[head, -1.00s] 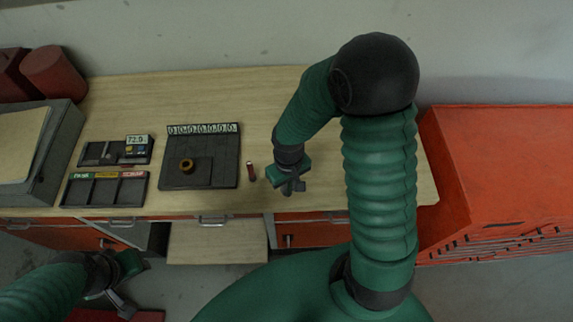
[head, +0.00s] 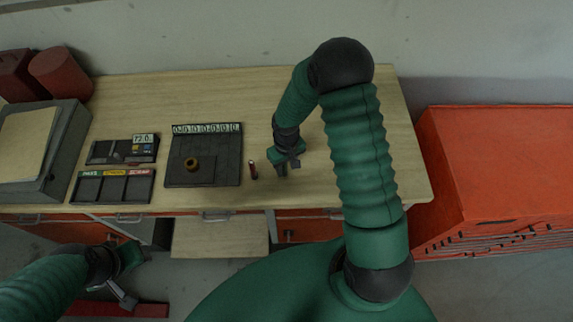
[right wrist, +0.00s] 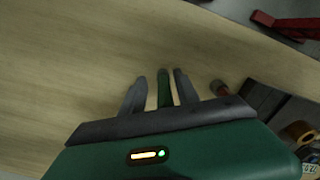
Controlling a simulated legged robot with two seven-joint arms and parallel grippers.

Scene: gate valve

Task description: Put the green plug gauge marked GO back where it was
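A green plug gauge (right wrist: 164,88) shows in the right wrist view between the two fingers of my right gripper (right wrist: 161,86). The fingers are apart, with a gap visible between the gauge and the left finger. Its GO marking cannot be read. In the head view my right gripper (head: 283,163) is over the bench, right of a red plug gauge (head: 252,170), and hides the green one. The red gauge stands beside the right finger in the wrist view (right wrist: 219,88). My left gripper (head: 131,277) is open and empty, low in front of the bench.
A dark board (head: 229,178) with a row of labels holds a brass ring (head: 191,164). Left of it are a labelled three-compartment tray (head: 113,203) and a gauge tray (head: 97,155). An orange cabinet (head: 500,170) stands right. The bench top (head: 270,95) behind is clear.

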